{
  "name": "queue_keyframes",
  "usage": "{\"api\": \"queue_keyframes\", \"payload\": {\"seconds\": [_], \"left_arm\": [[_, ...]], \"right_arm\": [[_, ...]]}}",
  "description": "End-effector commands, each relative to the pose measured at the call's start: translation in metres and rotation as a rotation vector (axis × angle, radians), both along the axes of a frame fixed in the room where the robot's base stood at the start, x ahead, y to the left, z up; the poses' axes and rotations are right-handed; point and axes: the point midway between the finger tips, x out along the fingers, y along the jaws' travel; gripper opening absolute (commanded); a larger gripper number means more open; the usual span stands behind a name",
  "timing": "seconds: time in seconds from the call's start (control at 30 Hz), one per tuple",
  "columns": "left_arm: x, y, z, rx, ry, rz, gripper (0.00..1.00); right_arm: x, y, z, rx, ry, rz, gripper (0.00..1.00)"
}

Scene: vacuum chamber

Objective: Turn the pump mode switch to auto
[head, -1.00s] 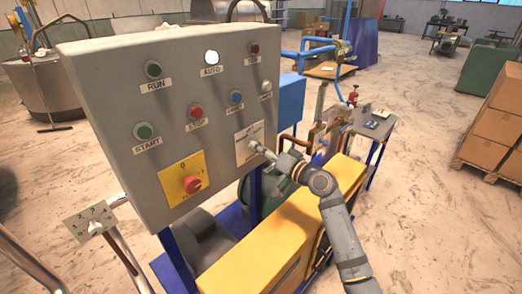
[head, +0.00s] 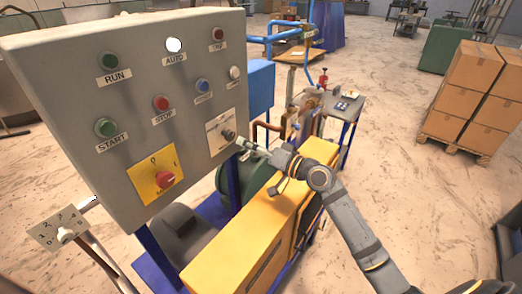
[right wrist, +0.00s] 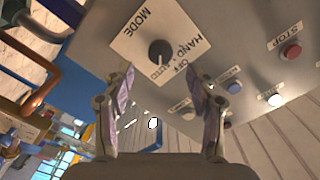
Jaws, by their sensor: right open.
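The pump mode switch is a dark round knob (head: 228,134) on a white plate (head: 219,127) at the lower right of the grey panel. In the right wrist view the knob (right wrist: 160,51) shows between and beyond my fingertips, with MODE, HAND, OFF and AUTO lettering around it. A pale mark on it points toward the OFF/AUTO side; I cannot tell exactly which label. My right gripper (head: 242,144) (right wrist: 161,80) is open and empty, just off the knob and apart from it. My left gripper is not in view.
The AUTO lamp (head: 173,45) looks bright white. A red rotary switch on a yellow plate (head: 154,177) sits left of the mode switch. A yellow housing (head: 247,240) lies below my right arm. Cartons (head: 468,95) on a pallet stand at right, with open floor between.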

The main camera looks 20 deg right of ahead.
Motion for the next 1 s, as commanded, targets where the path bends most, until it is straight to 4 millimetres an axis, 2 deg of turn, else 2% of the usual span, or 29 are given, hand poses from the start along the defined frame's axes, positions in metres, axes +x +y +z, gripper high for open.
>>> {"api": "queue_keyframes", "payload": {"seconds": [0.1, 0.33, 1.0], "left_arm": [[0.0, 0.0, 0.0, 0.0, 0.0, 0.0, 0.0], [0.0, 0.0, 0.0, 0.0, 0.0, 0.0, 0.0], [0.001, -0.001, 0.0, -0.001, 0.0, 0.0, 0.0]], "right_arm": [[-0.02, -0.013, -0.002, -0.008, 0.004, 0.002, 0.57], [-0.039, -0.026, -0.001, -0.003, 0.001, 0.0, 0.57], [-0.043, -0.029, 0.0, 0.001, 0.002, -0.001, 0.57]]}}
